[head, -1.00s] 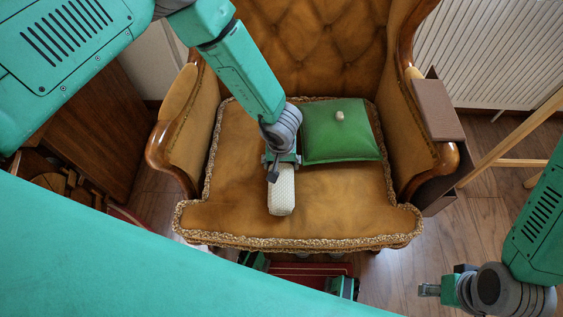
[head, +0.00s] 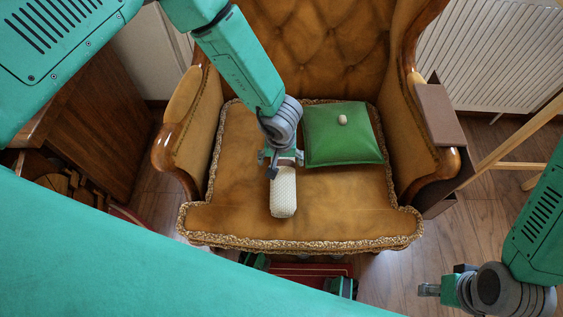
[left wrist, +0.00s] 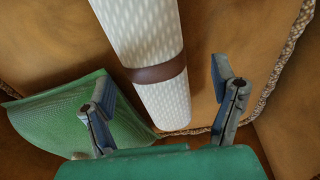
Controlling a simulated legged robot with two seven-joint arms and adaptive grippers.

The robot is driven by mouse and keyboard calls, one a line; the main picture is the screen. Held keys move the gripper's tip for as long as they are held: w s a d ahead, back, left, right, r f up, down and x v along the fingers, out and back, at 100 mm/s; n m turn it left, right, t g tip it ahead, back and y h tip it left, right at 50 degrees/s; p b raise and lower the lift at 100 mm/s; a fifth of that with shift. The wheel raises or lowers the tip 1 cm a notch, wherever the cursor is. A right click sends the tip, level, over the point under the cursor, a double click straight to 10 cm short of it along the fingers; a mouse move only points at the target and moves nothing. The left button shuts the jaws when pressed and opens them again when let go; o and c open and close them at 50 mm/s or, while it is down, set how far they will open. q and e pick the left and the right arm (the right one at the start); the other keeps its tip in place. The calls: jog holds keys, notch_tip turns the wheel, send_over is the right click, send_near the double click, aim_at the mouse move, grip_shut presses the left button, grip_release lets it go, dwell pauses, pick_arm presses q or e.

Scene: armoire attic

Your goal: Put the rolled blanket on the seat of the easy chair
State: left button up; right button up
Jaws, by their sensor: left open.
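The easy chair (head: 245,218) has tufted brown leather and a seat with a braided edge. The rolled blanket (head: 284,193) is white and patterned and lies on the seat, left of the green cushion. In the left wrist view the blanket (left wrist: 150,45) shows a brown band and lies between the spread fingers. My left gripper (head: 281,160) is open at the blanket's far end, with a finger on each side; the left wrist view (left wrist: 165,98) shows gaps between fingers and blanket. My right gripper (head: 430,289) is at the lower right, away from the chair; its finger opening is unclear.
A green cushion (head: 342,134) with a small pale object (head: 343,119) on it lies on the seat. A brown tray (head: 437,111) sits over the right armrest. A wooden cabinet (head: 95,135) stands at left. Wooden legs (head: 515,145) stand at right, near a white radiator (head: 490,55).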

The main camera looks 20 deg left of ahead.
aim_at(281, 165)
pick_arm(q)
jog(key=r, duration=0.2)
jog(key=r+p, duration=0.1)
jog(key=r, duration=0.1)
jog(key=r+p, duration=0.1)
jog(key=r, duration=0.2)
jog(key=shift+s+d+r, duration=0.1)
jog(key=shift+s+d, duration=0.1)
jog(key=shift+s, duration=0.2)
jog(key=shift+s+d+r, duration=0.1)
jog(key=shift+d+r, duration=0.1)
jog(key=shift+r, duration=0.4)
jog(key=shift+a, duration=0.3)
jog(key=shift+d+f, duration=0.1)
